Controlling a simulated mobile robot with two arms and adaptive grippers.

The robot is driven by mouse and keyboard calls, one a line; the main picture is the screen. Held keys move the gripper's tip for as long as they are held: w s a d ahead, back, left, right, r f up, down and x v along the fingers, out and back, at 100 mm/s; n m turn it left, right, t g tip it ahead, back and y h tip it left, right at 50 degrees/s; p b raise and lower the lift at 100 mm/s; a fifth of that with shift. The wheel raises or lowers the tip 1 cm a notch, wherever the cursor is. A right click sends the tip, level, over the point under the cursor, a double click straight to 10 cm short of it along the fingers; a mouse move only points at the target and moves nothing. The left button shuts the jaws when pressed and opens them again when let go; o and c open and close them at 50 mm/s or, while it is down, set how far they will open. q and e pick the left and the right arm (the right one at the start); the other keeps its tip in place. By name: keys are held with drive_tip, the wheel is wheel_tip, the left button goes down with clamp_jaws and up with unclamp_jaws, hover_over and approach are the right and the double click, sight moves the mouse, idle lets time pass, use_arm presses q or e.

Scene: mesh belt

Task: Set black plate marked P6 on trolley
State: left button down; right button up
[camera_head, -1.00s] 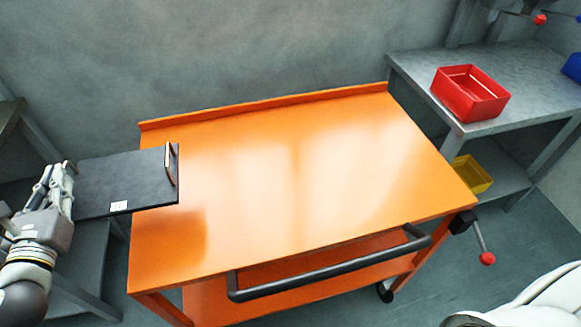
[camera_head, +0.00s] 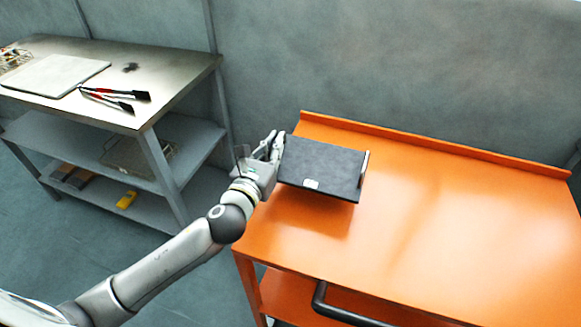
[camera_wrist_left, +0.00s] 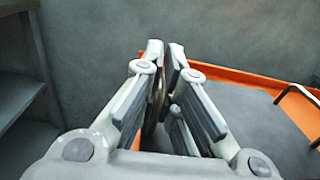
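The black plate (camera_head: 322,168) has a small white label on its front edge, its text too small to read, and an upright handle at its right end. My left gripper (camera_head: 275,148) is shut on the plate's left end. It holds the plate roughly level over the left part of the orange trolley (camera_head: 460,230), with a shadow under it, apparently a little above the top. In the left wrist view the fingers (camera_wrist_left: 165,85) are closed together at the plate's near end, and the dark plate (camera_wrist_left: 255,110) extends to the right. My right gripper is not in view.
A grey workbench (camera_head: 180,75) with brushes (camera_head: 115,100) and a light board (camera_head: 50,75) stands at the left. The trolley has a raised back rim (camera_head: 430,143) and a black push handle (camera_head: 340,310). Its top is clear to the right of the plate.

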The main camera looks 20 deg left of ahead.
sight(289, 158)
use_arm(q)
drive_tip(key=d+f, duration=0.1)
drive_tip(key=f, duration=0.1)
drive_tip(key=w+d+f+b, duration=0.1)
drive_tip(key=d, duration=0.1)
drive_tip(key=shift+w+f, duration=0.2)
drive_tip(key=shift+f, duration=0.2)
wheel_tip(289, 158, down, 3)
drive_tip(key=shift+d+f+b, duration=0.1)
drive_tip(key=shift+d+b, duration=0.05)
drive_tip(key=shift+b, duration=0.4)
drive_tip(key=shift+f, duration=0.15)
drive_tip(key=c, duration=1.9)
unclamp_jaws()
drive_tip(key=shift+c, duration=0.2)
drive_tip(key=o, duration=0.3)
drive_tip(key=s, duration=0.8)
drive_tip(key=s+a+b, duration=0.1)
drive_tip(key=s, duration=0.3)
